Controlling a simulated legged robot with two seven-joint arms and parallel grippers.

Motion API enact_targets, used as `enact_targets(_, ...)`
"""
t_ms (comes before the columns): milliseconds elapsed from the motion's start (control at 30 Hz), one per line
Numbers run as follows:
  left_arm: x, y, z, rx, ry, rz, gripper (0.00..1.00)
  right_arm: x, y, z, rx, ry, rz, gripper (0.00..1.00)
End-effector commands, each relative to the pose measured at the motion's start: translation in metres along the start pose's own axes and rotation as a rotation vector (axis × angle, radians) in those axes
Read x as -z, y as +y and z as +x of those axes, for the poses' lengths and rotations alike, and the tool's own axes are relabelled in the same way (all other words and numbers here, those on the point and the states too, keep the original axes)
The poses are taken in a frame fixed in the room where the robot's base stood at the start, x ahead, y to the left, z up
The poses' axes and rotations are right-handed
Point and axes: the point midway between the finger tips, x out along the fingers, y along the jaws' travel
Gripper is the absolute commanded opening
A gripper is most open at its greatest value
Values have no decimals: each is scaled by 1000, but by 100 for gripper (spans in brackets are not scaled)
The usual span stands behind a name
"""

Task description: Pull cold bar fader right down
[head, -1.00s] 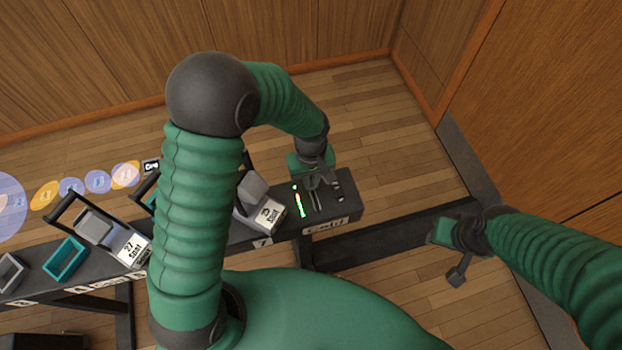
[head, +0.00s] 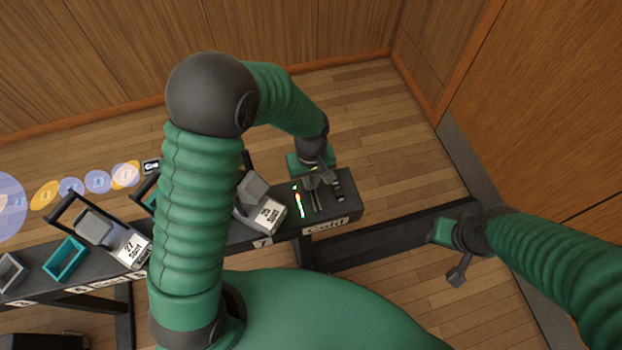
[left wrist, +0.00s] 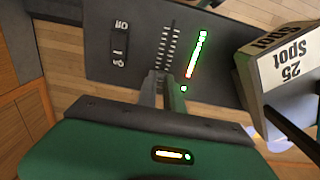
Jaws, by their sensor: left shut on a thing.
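The cold bar fader's slot (left wrist: 168,45), with tick marks on both sides, runs along the dark panel marked "Cold" (head: 325,226) at the table's right end. My left gripper (head: 317,184) is over this panel, its jaws at the slot. In the left wrist view the two fingers (left wrist: 164,88) are close together at the near end of the visible slot, shut on the fader's knob, which they hide. A lit, mostly green light strip (left wrist: 197,55) lies beside the slot. My right gripper (head: 458,262) hangs off the table at the right, and its jaw opening is unclear.
A rocker switch (left wrist: 119,42) sits on the slot's other side. A box labelled "25 Spot" (left wrist: 285,55) stands close beside the panel. More labelled units, such as "27 Spot" (head: 130,248), and a teal tray (head: 65,260) line the table to the left.

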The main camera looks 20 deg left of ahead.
Motion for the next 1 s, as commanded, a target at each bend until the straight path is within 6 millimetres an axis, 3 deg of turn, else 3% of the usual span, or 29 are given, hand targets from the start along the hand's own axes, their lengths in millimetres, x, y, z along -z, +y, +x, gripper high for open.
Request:
enact_targets(267, -3, 1, -1, -2, 1, 2, 0, 0, 0, -1, 0, 0, 0, 36)
enact_targets(633, -69, 1, -1, 0, 1, 4, 0, 2, 0, -9, 0, 0, 0, 36)
enact_targets(967, -75, 1, 0, 0, -1, 2, 0, 2, 0, -9, 0, 0, 0, 36)
enact_targets(1000, -76, 1, 0, 0, -1, 2, 14, 2, 0, -9, 0, 0, 0, 36)
